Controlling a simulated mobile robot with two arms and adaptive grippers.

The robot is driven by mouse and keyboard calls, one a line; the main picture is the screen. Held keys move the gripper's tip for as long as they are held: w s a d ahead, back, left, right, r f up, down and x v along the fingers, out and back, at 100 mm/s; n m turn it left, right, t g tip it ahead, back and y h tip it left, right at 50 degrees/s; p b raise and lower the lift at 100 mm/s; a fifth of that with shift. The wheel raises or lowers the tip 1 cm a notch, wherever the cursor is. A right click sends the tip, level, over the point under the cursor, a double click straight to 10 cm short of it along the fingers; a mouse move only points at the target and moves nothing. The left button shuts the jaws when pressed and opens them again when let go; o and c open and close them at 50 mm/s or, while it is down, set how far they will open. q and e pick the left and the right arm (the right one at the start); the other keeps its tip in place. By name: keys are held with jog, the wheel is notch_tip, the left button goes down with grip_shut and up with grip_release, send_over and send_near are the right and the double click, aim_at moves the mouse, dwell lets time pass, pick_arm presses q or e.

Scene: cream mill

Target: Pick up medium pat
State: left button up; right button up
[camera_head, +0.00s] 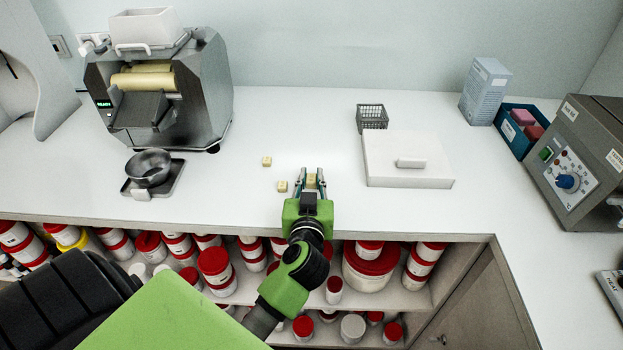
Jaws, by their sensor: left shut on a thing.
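Three small pale yellow pats are on the white counter. One pat (266,161) lies farther back, and another pat (282,186) lies just left of my left gripper. My left gripper (311,178) reaches over the counter's front edge and is shut on a third pat (311,181) between its fingers. The pats look close in size, and I cannot tell from here which is the medium one. The held pat is at or near the counter surface. My right gripper is not in view.
A roller mill (160,90) stands at the back left, with a metal bowl (149,167) on a scale before it. Red-lidded jars (214,262) fill the shelf below.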

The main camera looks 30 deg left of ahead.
pick_arm(q)
notch_tip(320, 180, up, 3)
jog(key=shift+f+p, duration=0.2)
jog(key=shift+p, duration=0.25)
jog(key=s+r, duration=0.1)
jog(key=s+r+p, duration=0.1)
jog(key=r, duration=0.1)
jog(key=s+d+r, duration=0.1)
jog(key=r, duration=0.1)
jog(key=shift+s+d, duration=0.1)
jog(key=shift+s, duration=0.2)
jog(key=s+d+r+p, duration=0.3)
jog(key=s+r+p, duration=0.2)
jog(key=s, duration=0.4)
jog(key=shift+s, duration=0.35)
jog(key=shift+d, duration=0.1)
